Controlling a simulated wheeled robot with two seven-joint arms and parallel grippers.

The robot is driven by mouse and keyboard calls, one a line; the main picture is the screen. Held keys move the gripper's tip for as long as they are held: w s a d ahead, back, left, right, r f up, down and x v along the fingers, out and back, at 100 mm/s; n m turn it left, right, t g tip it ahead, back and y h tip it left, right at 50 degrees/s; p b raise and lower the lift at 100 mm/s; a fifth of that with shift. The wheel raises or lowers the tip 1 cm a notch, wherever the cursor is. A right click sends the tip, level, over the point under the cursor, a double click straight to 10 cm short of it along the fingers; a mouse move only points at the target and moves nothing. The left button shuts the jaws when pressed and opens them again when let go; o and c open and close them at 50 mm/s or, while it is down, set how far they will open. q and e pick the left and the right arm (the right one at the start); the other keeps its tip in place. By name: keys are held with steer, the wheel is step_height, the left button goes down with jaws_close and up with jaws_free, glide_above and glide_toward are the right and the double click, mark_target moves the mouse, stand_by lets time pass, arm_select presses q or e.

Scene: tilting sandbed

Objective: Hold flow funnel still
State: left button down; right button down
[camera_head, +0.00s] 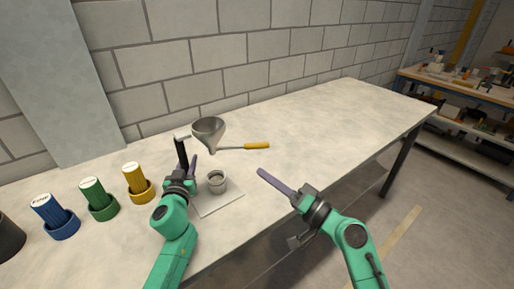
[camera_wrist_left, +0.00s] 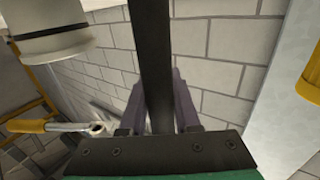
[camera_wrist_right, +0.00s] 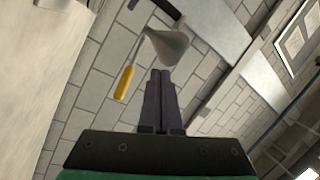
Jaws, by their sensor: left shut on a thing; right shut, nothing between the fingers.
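The grey metal funnel (camera_head: 209,133) is tilted at the back of the table in the head view; it also shows in the right wrist view (camera_wrist_right: 172,45). A thin metal piece runs from its rim side to the top of a black upright bar (camera_head: 181,152). My left gripper (camera_head: 190,170) is shut on this bar, which runs between its fingers in the left wrist view (camera_wrist_left: 153,60). My right gripper (camera_head: 262,173) is shut and empty, apart from the funnel, to the right of the cup. A grey cup (camera_head: 217,182) stands below and in front of the funnel.
The cup stands on a pale square plate (camera_head: 224,203). Yellow (camera_head: 138,184), green (camera_head: 99,199) and blue (camera_head: 55,216) containers stand at the left. The table's right half is clear.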

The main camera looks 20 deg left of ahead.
steer(key=shift+w, duration=0.1)
glide_toward(243, 146)
steer(key=shift+w+a+r, duration=0.3)
steer(key=shift+a+r, duration=0.05)
steer(key=shift+a, duration=0.25)
steer(key=shift+w+a+r, duration=0.3)
steer(key=shift+w+a, duration=0.05)
steer(key=shift+a, duration=0.3)
stand_by(1.2)
steer(key=shift+w+a, duration=0.2)
steer(key=shift+w, duration=0.15)
stand_by(0.4)
steer(key=shift+s+d, duration=0.2)
steer(key=shift+s, duration=0.15)
